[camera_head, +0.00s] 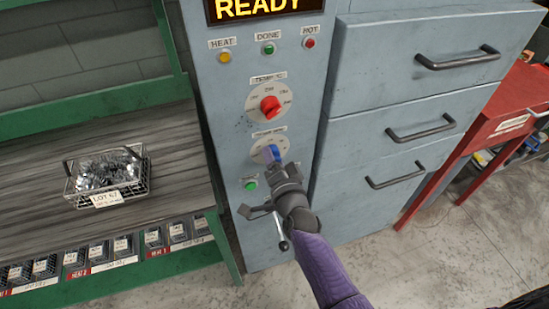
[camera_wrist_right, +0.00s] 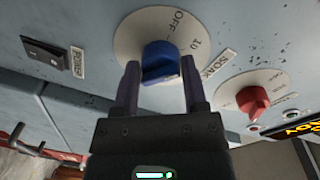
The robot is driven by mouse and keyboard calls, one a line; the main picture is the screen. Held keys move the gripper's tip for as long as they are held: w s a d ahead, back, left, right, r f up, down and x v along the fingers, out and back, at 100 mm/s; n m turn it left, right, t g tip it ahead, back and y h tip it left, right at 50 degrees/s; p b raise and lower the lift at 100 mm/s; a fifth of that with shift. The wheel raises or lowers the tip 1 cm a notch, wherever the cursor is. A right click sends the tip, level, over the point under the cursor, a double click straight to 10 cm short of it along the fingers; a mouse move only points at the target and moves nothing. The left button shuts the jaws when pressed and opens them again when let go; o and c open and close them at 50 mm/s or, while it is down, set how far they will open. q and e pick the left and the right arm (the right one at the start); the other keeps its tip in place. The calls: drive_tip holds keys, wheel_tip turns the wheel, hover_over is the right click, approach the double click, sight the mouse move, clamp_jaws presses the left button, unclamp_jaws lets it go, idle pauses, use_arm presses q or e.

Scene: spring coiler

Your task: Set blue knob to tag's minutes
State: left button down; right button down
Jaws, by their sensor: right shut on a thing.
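The blue knob (camera_head: 274,151) sits on a round pale dial low on the grey control panel, below the red knob (camera_head: 270,106). In the right wrist view the blue knob (camera_wrist_right: 161,63) is between my two fingers, on a dial marked OFF and 10 beside a SOAK label (camera_wrist_right: 215,64). My right gripper (camera_head: 271,158) is shut on this knob; its fingers partly hide the dial. A white tag (camera_head: 106,198) on the wire basket reads LOT with a number; its smaller line is too small to read. My left gripper is not in view.
The wire basket (camera_head: 134,184) of metal parts stands on the wooden bench (camera_head: 40,160) at left. A display (camera_head: 262,7) reads READY above several lamps. Drawers with bar handles (camera_head: 422,129) and a red cart (camera_head: 500,128) are at right. A lever hangs below my gripper.

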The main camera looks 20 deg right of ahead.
drive_tip(key=shift+m, duration=0.3)
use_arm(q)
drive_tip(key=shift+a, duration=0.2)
use_arm(e)
drive_tip(key=shift+r, duration=0.1)
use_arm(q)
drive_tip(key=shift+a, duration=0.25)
use_arm(e)
drive_tip(key=shift+c, duration=0.8)
unclamp_jaws()
use_arm(q)
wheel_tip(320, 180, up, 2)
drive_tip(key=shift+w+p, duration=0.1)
drive_tip(key=shift+p, duration=0.85)
use_arm(e)
drive_tip(key=s, duration=1)
drive_tip(key=shift+r, duration=0.2)
drive_tip(key=shift+a, duration=0.15)
